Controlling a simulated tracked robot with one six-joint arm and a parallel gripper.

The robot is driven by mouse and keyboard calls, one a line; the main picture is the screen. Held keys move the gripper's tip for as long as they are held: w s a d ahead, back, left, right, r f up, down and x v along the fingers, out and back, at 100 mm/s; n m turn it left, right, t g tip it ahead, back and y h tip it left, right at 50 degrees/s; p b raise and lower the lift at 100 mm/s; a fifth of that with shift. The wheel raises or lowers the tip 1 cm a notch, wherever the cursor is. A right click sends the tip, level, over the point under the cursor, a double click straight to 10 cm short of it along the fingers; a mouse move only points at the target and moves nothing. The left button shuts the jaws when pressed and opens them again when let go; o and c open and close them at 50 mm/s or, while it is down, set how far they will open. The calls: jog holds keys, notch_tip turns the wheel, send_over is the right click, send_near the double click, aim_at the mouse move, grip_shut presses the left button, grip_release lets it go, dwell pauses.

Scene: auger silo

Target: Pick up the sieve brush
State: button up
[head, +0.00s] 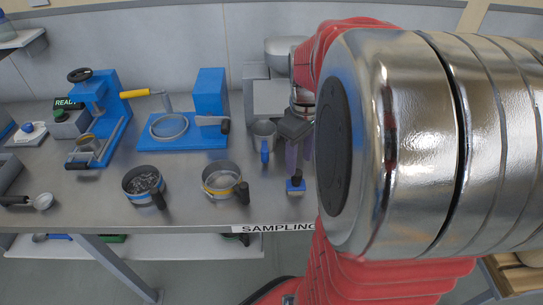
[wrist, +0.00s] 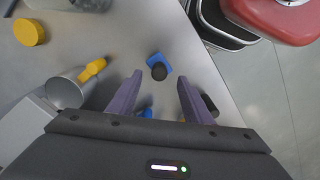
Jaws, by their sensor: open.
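A small blue block with a black knob-like handle, which I take as the sieve brush (head: 296,186), stands upright near the table's front edge in the head view. In the wrist view the brush (wrist: 158,68) lies just ahead of the gap between my fingertips. My gripper (head: 297,164) points down above and slightly behind the brush in the head view. In the wrist view my gripper (wrist: 159,79) is open, its two purple fingers apart with nothing held. They do not visibly touch the brush, though its exact depth is hard to tell.
A metal cup with a blue handle (head: 263,132) stands behind and left of the brush. Two sieves, one yellow-banded (head: 220,180) and one blue-banded (head: 142,184), stand further left. The wrist view shows a yellow-handled cup (wrist: 66,91) and a yellow disc (wrist: 29,32).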

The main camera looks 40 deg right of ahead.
aim_at(298, 172)
jog(key=shift+f, duration=0.85)
jog(key=shift+w+f, duration=0.15)
jog(key=shift+f, duration=2.45)
grip_shut()
jog(key=shift+r, duration=0.1)
notch_tip(298, 172, up, 10)
jog(key=shift+f, duration=0.1)
